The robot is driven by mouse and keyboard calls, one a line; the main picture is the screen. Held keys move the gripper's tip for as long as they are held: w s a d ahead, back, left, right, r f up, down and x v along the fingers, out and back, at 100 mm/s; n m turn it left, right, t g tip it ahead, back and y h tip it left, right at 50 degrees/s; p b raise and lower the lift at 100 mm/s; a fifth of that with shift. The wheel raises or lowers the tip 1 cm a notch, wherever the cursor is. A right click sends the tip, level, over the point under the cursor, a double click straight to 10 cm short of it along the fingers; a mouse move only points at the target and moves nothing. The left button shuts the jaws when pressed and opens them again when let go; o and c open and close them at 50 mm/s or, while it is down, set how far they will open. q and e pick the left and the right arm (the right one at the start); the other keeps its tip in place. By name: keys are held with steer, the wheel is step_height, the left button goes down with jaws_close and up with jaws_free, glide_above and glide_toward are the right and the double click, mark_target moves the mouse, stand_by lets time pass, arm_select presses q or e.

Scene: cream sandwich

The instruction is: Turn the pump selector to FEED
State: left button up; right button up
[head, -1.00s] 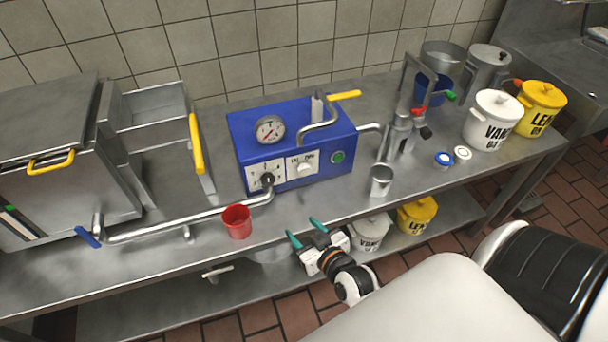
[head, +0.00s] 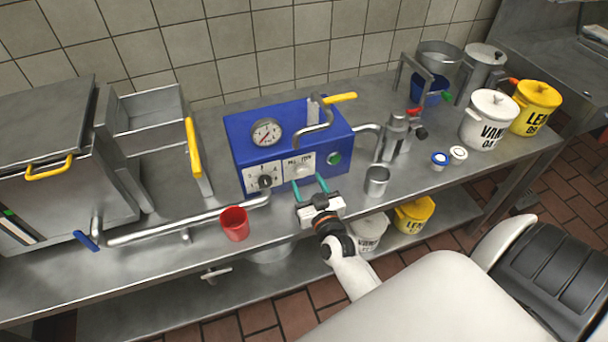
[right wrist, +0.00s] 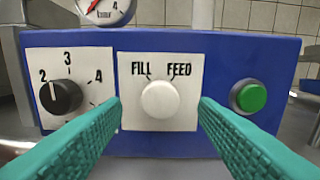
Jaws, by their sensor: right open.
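The pump selector (head: 301,170) is a round white knob on a white plate on the front of the blue pump box (head: 234,143). In the right wrist view the knob (right wrist: 160,99) sits below the words FILL and FEED; I cannot tell which word it points to. My right gripper (head: 309,183) is open in front of the selector plate. In the right wrist view its teal fingers stand either side of the knob, apart from it, with nothing between them touching. My left gripper is out of view.
A black numbered dial (right wrist: 61,97) is left of the selector, and a green button (right wrist: 249,96) is right of it. A red cup (head: 235,224) and a metal cup (head: 376,181) stand near the counter's front. A steel pipe (head: 180,226) runs along the left.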

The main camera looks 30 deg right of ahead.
mark_target(303, 174)
steer(key=shift+x, duration=1.65)
steer(key=c, duration=1)
